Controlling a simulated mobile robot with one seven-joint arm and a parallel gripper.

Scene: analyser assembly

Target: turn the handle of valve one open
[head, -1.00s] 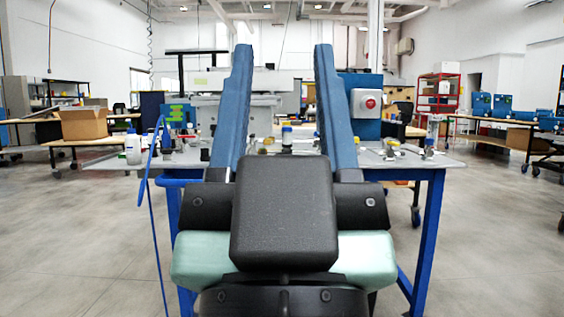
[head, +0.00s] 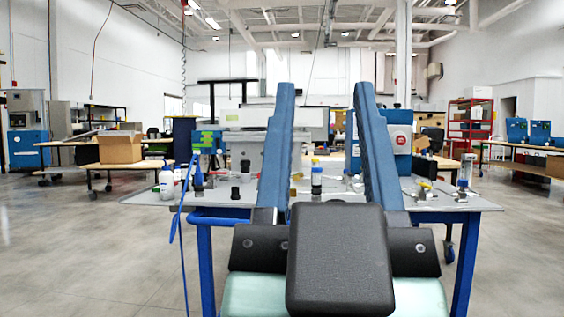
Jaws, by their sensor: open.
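My gripper (head: 324,90) is in the middle of the head view. Its two long blue fingers stand wide apart, with nothing between them that I can see held. Behind it is the grey-topped table (head: 225,199) with blue legs. On the table's right part, beyond the right finger, sits a small metal valve with a yellow handle (head: 425,186). A second fitting with a clear upright part (head: 466,172) stands to its right. Small yellow parts also show between the fingers. I cannot tell which valve is valve one, or how its handle is turned. My gripper and fingers hide part of the table.
A blue-capped bottle (head: 316,179) stands on the table between the fingers. A white bottle (head: 166,183) and dark pieces stand at the left. A blue panel with a red button (head: 401,138) rises behind the right finger. Floor is open on both sides.

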